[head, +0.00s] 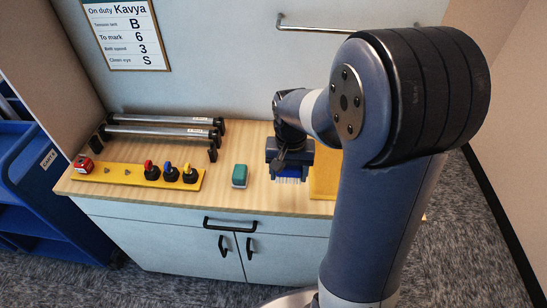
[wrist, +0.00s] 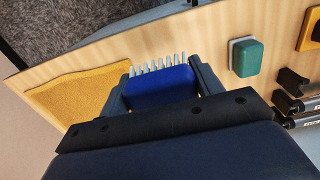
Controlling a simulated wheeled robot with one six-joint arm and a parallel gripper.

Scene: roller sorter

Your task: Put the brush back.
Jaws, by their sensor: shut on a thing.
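The brush has a blue body and pale bristles. In the wrist view the brush (wrist: 158,86) sits between the two fingers of my gripper (wrist: 160,85), which is shut on it. In the head view my gripper (head: 289,168) is over the right part of the wooden counter, with the blue brush (head: 289,179) below it and the bristles pointing down. Whether the bristles touch the counter I cannot tell. A yellow mat (wrist: 85,88) lies just beside the gripper; in the head view it is partly hidden behind my arm (head: 322,180).
A green block with a pale base (head: 240,175) stands left of the gripper. A yellow board (head: 130,177) holds red, blue and yellow-topped black knobs and a red item (head: 83,165). Rollers (head: 160,130) lie on a rack behind. A notice (head: 126,35) hangs on the wall. A blue cart (head: 40,200) stands left.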

